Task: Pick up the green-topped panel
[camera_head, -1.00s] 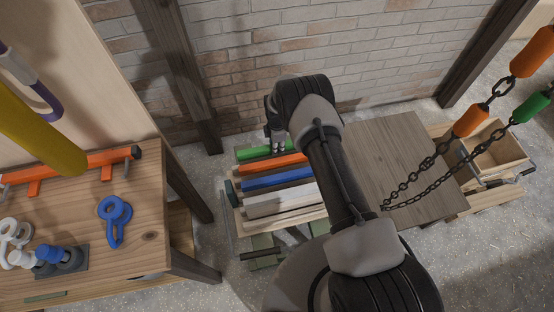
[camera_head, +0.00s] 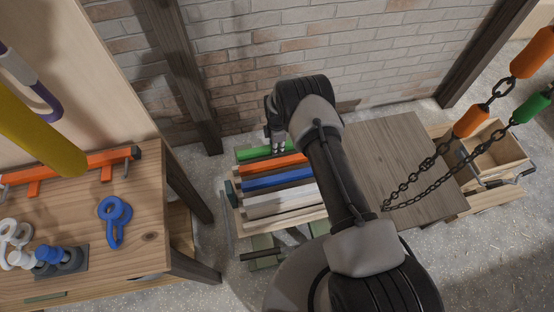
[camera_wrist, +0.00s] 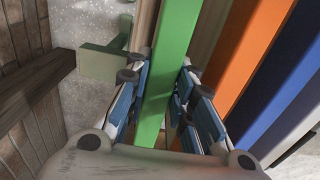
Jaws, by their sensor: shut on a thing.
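The green-topped panel (camera_head: 254,152) is the rearmost in a row of coloured panels near the brick wall in the head view. In the wrist view the green-topped panel (camera_wrist: 172,70) runs lengthwise between the fingers. My gripper (camera_head: 278,147) is over it, and in the wrist view my gripper (camera_wrist: 157,80) has its blue-padded fingers on both sides of the green top, shut on the panel. The panel's lower part is hidden. I cannot tell whether it is clear of the rack.
Orange (camera_head: 276,165), blue (camera_head: 278,178) and white (camera_head: 282,203) topped panels stand close beside it. A wooden table (camera_head: 100,225) is at left. A wooden board (camera_head: 410,165) and hanging chains (camera_head: 430,160) are at right. The brick wall (camera_head: 300,50) is behind.

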